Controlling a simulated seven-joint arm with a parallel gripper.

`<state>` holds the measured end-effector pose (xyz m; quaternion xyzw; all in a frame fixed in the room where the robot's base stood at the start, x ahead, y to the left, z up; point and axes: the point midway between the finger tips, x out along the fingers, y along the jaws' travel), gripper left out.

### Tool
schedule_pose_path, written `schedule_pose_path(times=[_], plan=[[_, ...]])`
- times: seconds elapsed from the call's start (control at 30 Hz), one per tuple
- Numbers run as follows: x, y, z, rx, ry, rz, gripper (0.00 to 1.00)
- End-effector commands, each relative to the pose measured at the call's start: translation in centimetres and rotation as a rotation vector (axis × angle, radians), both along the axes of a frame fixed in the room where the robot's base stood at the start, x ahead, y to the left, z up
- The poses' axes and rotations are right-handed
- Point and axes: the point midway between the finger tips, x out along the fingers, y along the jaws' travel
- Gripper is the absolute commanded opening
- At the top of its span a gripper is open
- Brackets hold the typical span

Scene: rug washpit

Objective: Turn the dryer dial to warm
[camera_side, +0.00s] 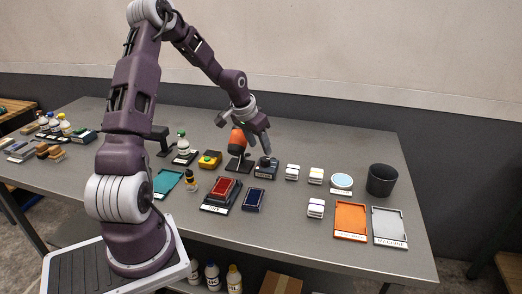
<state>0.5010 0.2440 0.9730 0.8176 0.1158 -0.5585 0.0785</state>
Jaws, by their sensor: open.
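The small dark box with a dial on top (266,168) looks like the dryer dial unit. It stands near the middle of the grey table. Its label and dial setting are too small to read. My gripper (266,150) is open, its fingers pointing down just above this box. I cannot tell whether a finger touches the dial. An orange cylindrical thing (238,139) on a dark stand, perhaps the dryer, is just left of my gripper and partly behind it.
White blocks (292,172) stand close to the right of the box. A black bin (382,180) is at the right. The table's front right corner (425,265) is clear.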

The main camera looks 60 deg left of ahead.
Motion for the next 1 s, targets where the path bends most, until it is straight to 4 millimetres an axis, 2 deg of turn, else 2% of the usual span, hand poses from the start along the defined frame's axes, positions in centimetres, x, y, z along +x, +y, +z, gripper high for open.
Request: schedule_pose_path(times=[0.1, 0.23, 0.5, 0.6, 0.87, 0.9, 1.0], plan=[[0.3, -0.4, 0.2, 0.009, -0.009, 0.124, 0.51], [0.5, -0.3, -0.3, 0.008, -0.018, 0.189, 0.51], [2.2, 0.5, -5.0, 0.006, -0.017, 0.193, 0.51], [2.5, 0.8, -6.0, 0.006, -0.018, 0.193, 0.51], [2.7, 0.9, -6.4, 0.007, -0.019, 0.193, 0.51], [2.7, 0.9, -6.4, 0.007, -0.019, 0.193, 0.49], [2.7, 0.9, -6.4, 0.007, -0.019, 0.193, 0.29]])
